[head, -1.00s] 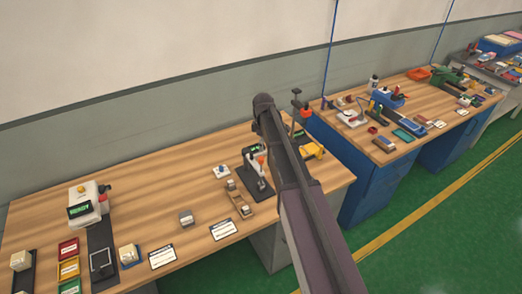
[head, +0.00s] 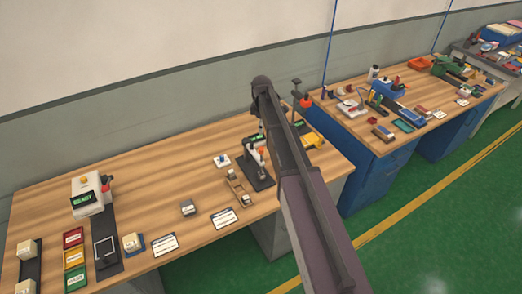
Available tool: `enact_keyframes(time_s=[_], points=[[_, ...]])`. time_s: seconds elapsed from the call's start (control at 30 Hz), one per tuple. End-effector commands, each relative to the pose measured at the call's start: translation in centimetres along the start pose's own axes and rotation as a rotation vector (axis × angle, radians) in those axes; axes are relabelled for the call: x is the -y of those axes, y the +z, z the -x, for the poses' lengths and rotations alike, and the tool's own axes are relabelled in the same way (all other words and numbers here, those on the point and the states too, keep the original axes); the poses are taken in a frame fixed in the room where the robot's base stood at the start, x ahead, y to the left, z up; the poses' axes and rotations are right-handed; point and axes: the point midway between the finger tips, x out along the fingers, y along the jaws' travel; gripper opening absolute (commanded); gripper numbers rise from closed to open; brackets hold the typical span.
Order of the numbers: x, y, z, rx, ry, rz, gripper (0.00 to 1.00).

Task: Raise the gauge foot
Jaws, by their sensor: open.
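The gauge (head: 264,179) stands near the right end of the near wooden bench, on a dark base with a pale upright column and an orange part. A small dark display with green digits (head: 256,139) shows just behind it. The gauge foot is too small to make out, so I cannot tell its height. My arm crosses the picture from the lower right up to its elbow above the gauge and hides part of the bench there. My gripper is not visible; it may be behind the arm.
A wooden holder (head: 238,192) with small metal blocks lies left of the gauge. The middle back of the bench is clear.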

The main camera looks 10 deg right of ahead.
Motion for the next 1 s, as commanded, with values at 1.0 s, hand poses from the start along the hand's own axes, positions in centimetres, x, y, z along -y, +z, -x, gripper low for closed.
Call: enact_keyframes(time_s=[1.0], points=[[0.0,0.1,-7.8,0.000,0.000,-0.001,0.71]])
